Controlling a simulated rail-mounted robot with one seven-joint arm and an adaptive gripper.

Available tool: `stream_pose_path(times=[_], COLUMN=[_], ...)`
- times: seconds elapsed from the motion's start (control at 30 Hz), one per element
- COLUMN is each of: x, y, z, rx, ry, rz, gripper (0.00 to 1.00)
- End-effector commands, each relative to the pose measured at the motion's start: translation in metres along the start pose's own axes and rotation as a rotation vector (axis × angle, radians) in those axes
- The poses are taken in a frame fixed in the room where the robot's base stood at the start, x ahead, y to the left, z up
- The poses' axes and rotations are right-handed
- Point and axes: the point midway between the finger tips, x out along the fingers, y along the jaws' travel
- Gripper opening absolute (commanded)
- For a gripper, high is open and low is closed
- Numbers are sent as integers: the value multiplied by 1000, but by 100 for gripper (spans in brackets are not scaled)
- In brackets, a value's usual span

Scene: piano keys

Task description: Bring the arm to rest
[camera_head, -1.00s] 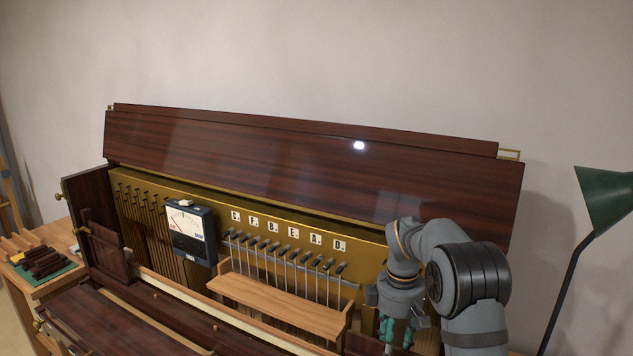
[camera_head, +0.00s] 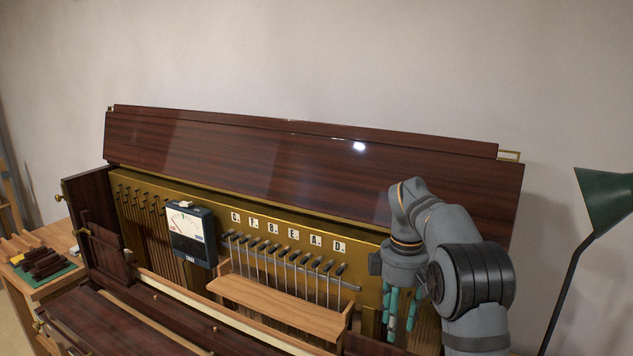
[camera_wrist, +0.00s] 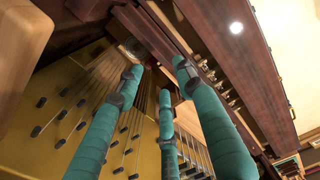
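My gripper (camera_head: 398,335) has teal fingers pointing down, at the right end of the opened piano (camera_head: 300,150). In the wrist view the fingers of my gripper (camera_wrist: 160,85) stand apart with nothing between them, so it is open and empty. It hangs in front of the brass-coloured panel (camera_head: 372,257), to the right of the row of levers and the wooden shelf. From the head view I cannot tell whether the fingertips touch anything. The arm is bent, with its wrist near the lid's right part.
A dial meter (camera_head: 191,233) stands left of the wooden shelf (camera_head: 275,300). Letter tiles (camera_head: 273,226) line the panel above the levers. A green lamp (camera_head: 603,198) stands at the far right. A side table (camera_head: 50,282) with dark blocks is at the left. The wall space above the lid is clear.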

Motion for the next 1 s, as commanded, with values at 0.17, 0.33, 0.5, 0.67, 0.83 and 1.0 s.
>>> stream_pose_path(times=[0.17, 0.33, 0.5, 0.67, 0.83, 1.0], x=[38, 73, 61, 26, -4, -23], y=[-2, -1, 1, 0, 0, 0], z=[0, 0, -2, -2, -1, -1], rx=[-1, 0, 0, 1, 0, 0], ry=[-2, -1, 4, 3, 1, 1], rz=[-6, -5, 4, 2, -1, -1], gripper=[37, 37, 37, 37, 37, 37])
